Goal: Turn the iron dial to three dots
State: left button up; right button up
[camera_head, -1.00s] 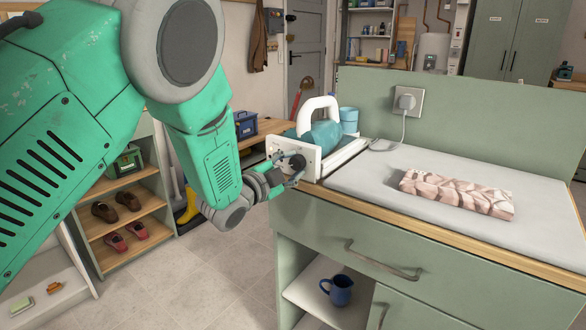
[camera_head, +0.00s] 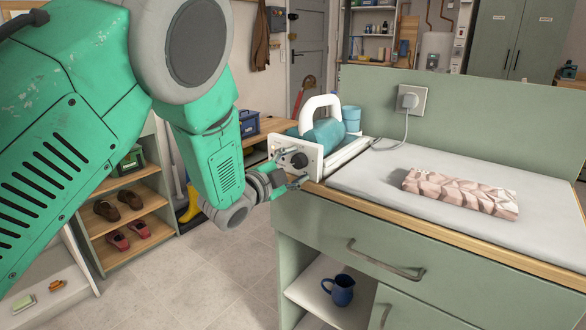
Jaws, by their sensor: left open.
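The iron (camera_head: 323,128) has a teal body and a white handle and sits at the left end of the worktop. A white panel (camera_head: 312,155) at its near end carries a round black dial (camera_head: 299,160). My left gripper (camera_head: 293,169) is open in front of the panel, with its fingers spread to the upper left and lower right of the dial. I cannot tell whether the fingers touch it. The dot marks and the dial's setting are too small to read. My right gripper is out of view.
A folded pinkish patterned towel (camera_head: 460,193) lies on the pale worktop pad (camera_head: 372,172). The iron's cord runs to a wall socket (camera_head: 411,100). A blue cup (camera_head: 351,117) stands behind the iron. A drawer handle (camera_head: 385,262) sticks out below. A shoe shelf (camera_head: 130,197) stands at left.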

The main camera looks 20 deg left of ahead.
pick_arm(q)
jog(key=v, duration=1.1)
jog(key=shift+s+a, duration=0.15)
jog(key=shift+s, duration=0.25)
jog(key=shift+f, duration=0.1)
jog(key=s+a+f+n+g+y, duration=0.25)
jog(key=s+f+n, duration=0.2)
jog(key=f, duration=0.65)
jog(key=s+a+f+n+g+y, duration=0.15)
jog(key=s+f+n+g, duration=0.35)
jog(key=f, duration=0.5)
jog(key=s+f+n+g+y, duration=0.1)
jog(key=s+f+n+g, duration=0.2)
jog(key=s+f, duration=0.4)
jog(key=s+f+n+g+y, duration=0.1)
jog(key=s+f+n+g, duration=0.2)
jog(key=s, duration=1.6)
notch_tip(320, 180, down, 4)
jog(key=g, duration=0.3)
jog(key=shift+s, duration=0.35)
